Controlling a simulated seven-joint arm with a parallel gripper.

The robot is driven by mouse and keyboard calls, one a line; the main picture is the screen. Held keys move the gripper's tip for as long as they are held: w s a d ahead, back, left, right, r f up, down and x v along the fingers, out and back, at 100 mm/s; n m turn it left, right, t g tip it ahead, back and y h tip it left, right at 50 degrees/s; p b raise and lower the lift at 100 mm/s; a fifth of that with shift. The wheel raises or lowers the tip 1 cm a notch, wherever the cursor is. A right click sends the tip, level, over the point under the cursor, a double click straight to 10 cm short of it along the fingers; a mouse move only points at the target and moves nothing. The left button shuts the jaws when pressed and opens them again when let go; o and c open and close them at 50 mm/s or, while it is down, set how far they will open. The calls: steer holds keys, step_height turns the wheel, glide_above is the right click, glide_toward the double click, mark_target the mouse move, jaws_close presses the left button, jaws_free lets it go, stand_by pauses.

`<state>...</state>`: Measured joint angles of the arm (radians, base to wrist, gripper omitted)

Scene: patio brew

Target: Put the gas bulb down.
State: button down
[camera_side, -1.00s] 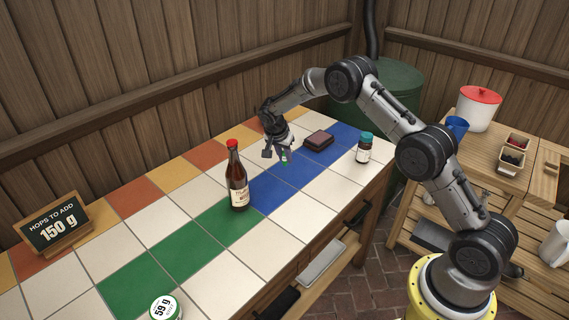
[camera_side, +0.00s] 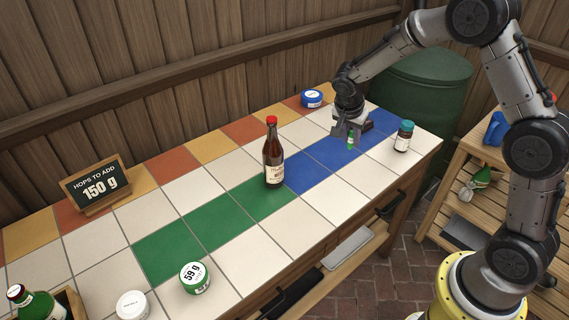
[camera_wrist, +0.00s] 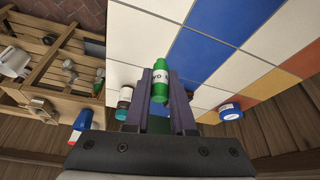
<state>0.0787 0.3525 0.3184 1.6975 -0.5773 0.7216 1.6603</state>
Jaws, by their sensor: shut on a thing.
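The gas bulb, a small green cylinder with a white lettered band, is between my fingers in the wrist view (camera_wrist: 160,82). My gripper (camera_wrist: 160,88) is shut on it. In the side view my gripper (camera_side: 350,133) points down low over the blue tiles at the far right part of the counter, and only a small green piece of the bulb (camera_side: 350,143) shows below the fingers. I cannot tell whether the bulb touches the tiles.
A brown bottle with a red cap (camera_side: 273,158) stands left of my gripper. A teal-lidded jar (camera_side: 404,136) stands close on the right. A dark brown block is largely hidden behind my gripper. A blue tin (camera_side: 311,98) lies behind. Blue and white tiles between bottle and gripper are clear.

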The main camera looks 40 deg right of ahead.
steer(key=shift+w+a+n, duration=0.25)
steer(key=shift+w+n, duration=0.1)
steer(key=shift+n, duration=0.55)
steer(key=a+n+t+y, duration=0.35)
steer(key=a+n, duration=0.85)
steer(key=a, duration=1.9)
steer(key=w+a+f, duration=0.1)
steer(key=w+f, duration=0.2)
steer(key=w, duration=0.1)
steer(key=w+a+f, duration=0.2)
steer(key=w+f, duration=0.1)
steer(key=w, duration=0.1)
steer(key=w+a+f, duration=0.1)
steer(key=w+f, duration=0.2)
steer(key=w, duration=0.1)
steer(key=shift+w+a, duration=0.2)
steer(key=shift+a, duration=0.2)
steer(key=shift+w+a+f, duration=0.1)
steer(key=shift+w+f, duration=0.1)
steer(key=shift+f, duration=1.65)
steer(key=shift+f, duration=0.2)
